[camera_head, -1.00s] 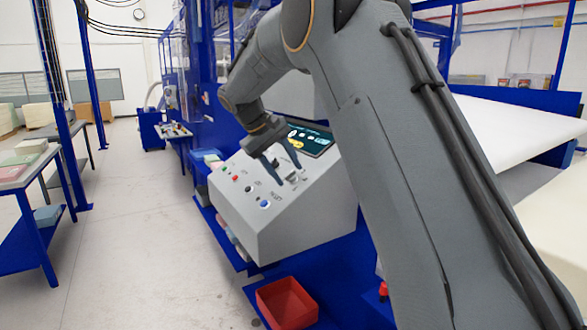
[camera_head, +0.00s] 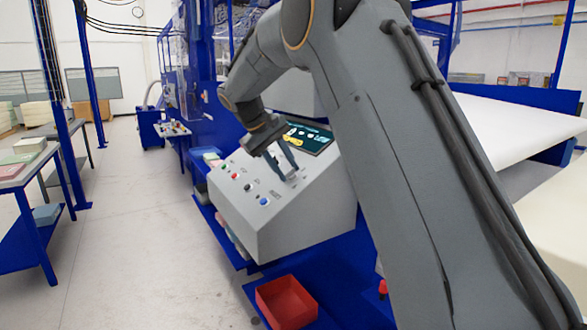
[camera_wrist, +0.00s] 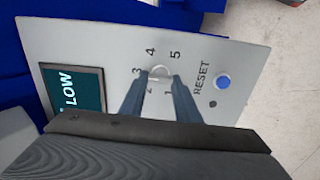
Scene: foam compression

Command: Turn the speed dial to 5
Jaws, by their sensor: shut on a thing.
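The speed dial (camera_wrist: 160,72) is a small pale knob on the sloped light-grey panel, ringed by the printed numbers 1 to 5. The 5 (camera_wrist: 175,55) is at the upper right of the dial in the wrist view. My gripper (camera_wrist: 158,86) is shut on the dial, one finger on each side. In the head view my gripper (camera_head: 284,169) reaches down to the panel and covers the dial. The fingers hide part of the dial, and I cannot tell which number it points to.
A blue button (camera_wrist: 222,82) sits by the RESET label. A screen (camera_wrist: 76,92) showing LOW is at the left in the wrist view. The control box (camera_head: 290,220) also carries several small buttons. A red bin (camera_head: 287,302) stands below it.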

